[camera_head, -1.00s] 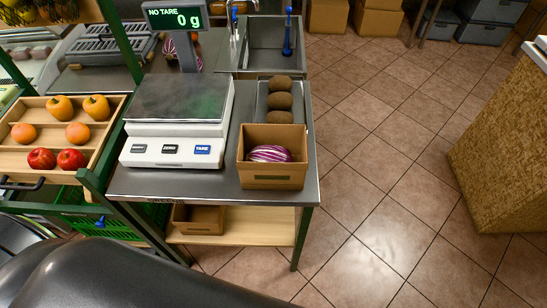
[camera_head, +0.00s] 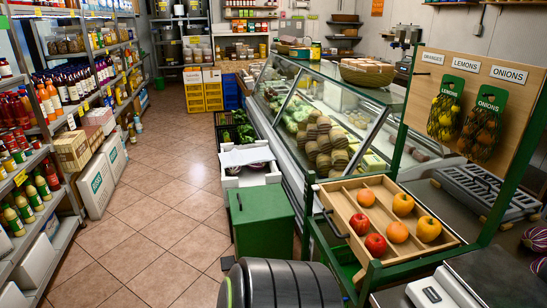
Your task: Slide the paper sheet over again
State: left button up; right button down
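A pale grey-white paper sheet (camera_head: 247,156) lies across the far part of a white crate (camera_head: 250,178) on the floor, left of the glass counter. Dark roundish things, too small to name, show in the crate beside the sheet's near edge. The rest of the crate's contents under the sheet is hidden. Neither of my grippers shows in the head view.
A green box (camera_head: 262,222) stands in front of the crate. Dark crates with greens (camera_head: 236,133) stand behind it. The glass counter (camera_head: 320,125) and a fruit tray (camera_head: 385,220) are on the right. The tiled aisle (camera_head: 150,210) on the left is clear.

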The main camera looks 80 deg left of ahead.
aim_at(235, 157)
jog(key=u, duration=3)
jog(key=i+j+u, duration=0.35)
jog(key=i, duration=0.15)
jog(key=i+j+u, duration=0.15)
jog(key=i+u, duration=0.15)
jog(key=i, duration=0.2)
jog(key=i+u, duration=0.35)
jog(key=i, duration=0.2)
jog(key=i+j, duration=0.15)
jog(key=i, duration=0.8)
jog(key=i+j, duration=0.1)
jog(key=i, duration=0.8)
jog(key=i+l+z, duration=0.1)
jog(key=i+z, duration=0.7)
jog(key=i+j+z, duration=0.15)
jog(key=i+z, duration=0.25)
jog(key=i+j+z, duration=0.25)
jog(key=z, duration=0.15)
jog(key=i, duration=0.05)
